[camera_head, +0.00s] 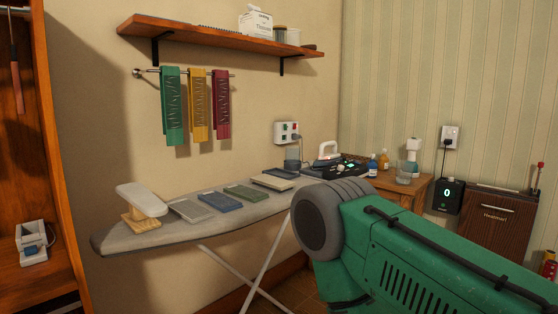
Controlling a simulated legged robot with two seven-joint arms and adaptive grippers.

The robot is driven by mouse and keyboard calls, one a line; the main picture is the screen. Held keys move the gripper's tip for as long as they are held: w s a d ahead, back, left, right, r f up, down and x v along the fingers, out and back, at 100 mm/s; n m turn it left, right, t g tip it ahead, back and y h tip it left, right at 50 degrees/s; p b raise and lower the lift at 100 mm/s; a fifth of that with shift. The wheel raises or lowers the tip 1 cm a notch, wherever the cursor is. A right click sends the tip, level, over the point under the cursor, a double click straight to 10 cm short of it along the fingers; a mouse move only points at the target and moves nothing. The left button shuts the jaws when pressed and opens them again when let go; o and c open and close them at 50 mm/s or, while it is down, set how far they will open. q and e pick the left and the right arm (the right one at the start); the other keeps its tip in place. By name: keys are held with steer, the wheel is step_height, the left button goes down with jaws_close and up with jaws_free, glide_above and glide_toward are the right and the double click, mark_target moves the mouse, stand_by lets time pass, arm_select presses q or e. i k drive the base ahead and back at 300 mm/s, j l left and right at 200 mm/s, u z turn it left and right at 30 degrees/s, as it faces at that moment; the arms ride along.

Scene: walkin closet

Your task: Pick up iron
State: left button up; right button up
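The iron (327,155) is white with a dark soleplate. It rests on a black station (345,168) with small green lights, just past the far right end of the ironing board, by the wall corner. A large green and grey link of my arm comes in from the lower right and covers the area in front of the wooden side table. Neither gripper's fingers show. The iron is in clear view, with no gripper seen near it.
The ironing board (150,236) holds a small sleeve board (141,201) and several folded cloths. Bottles and a glass (404,177) stand on the wooden table (420,186) right of the iron. A shelf (200,34) and hanging towels are above. A wooden cabinet (40,130) stands left.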

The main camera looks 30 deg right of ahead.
mark_target(323, 159)
steer(key=i+l+u, duration=0.2)
steer(key=l+u, duration=0.3)
steer(key=l, duration=0.65)
steer(key=l+u, duration=0.45)
steer(key=l, duration=0.7)
